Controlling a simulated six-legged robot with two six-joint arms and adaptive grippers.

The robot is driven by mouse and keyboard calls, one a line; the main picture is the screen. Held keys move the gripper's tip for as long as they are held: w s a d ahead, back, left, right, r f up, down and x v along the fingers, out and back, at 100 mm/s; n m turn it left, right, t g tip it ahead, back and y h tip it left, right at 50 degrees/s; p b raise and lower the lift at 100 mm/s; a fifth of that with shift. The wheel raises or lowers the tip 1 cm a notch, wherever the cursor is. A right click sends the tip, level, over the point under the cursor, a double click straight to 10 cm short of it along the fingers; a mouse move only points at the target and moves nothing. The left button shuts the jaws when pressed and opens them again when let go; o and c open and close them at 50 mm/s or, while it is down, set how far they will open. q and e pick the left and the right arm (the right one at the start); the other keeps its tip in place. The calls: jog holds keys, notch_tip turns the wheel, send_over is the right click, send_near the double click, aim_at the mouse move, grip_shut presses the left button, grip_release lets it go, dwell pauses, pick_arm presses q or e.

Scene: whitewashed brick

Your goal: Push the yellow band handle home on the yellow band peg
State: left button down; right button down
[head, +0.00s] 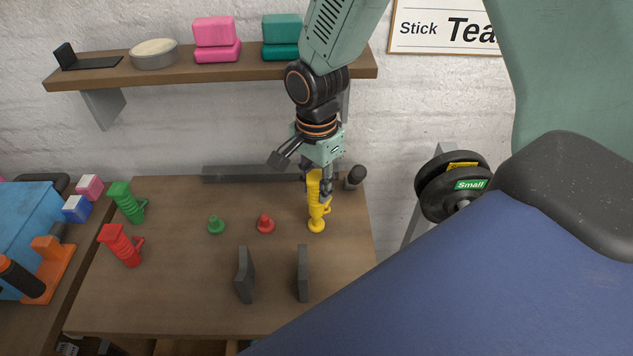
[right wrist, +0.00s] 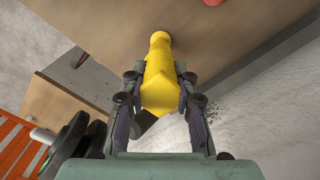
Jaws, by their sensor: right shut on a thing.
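The yellow band handle (head: 314,190) stands roughly upright near the right end of the table, with its small loop on the right side. The yellow band peg (head: 316,226) shows at its lower end; the two meet in line in the picture, but I cannot tell how deep the peg sits inside. My right gripper (head: 320,180) comes down from above and is shut on the handle's upper part. In the right wrist view the handle (right wrist: 160,88) is between the two fingers, and the yellow end (right wrist: 160,40) reaches the wooden table. My left gripper is not in view.
A red peg (head: 265,224) and a green peg (head: 216,226) stand to the left. Two dark upright plates (head: 244,275) are in front. A dark cylinder (head: 355,177) stands close right of the gripper.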

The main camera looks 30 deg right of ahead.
aim_at(317, 198)
jog(key=shift+s, duration=0.15)
jog(key=shift+f, duration=0.3)
jog(key=shift+w+f, duration=0.2)
jog(key=shift+f+b, duration=0.1)
jog(key=shift+b, duration=0.2)
jog(key=shift+s+f, duration=0.15)
jog(key=shift+f, duration=0.05)
jog(key=shift+f+b, duration=0.35)
jog(key=shift+f, duration=0.05)
jog(key=shift+f, duration=0.3)
jog(key=shift+f+b, duration=0.4)
jog(key=shift+f, duration=0.1)
jog(key=c, duration=1)
grip_release()
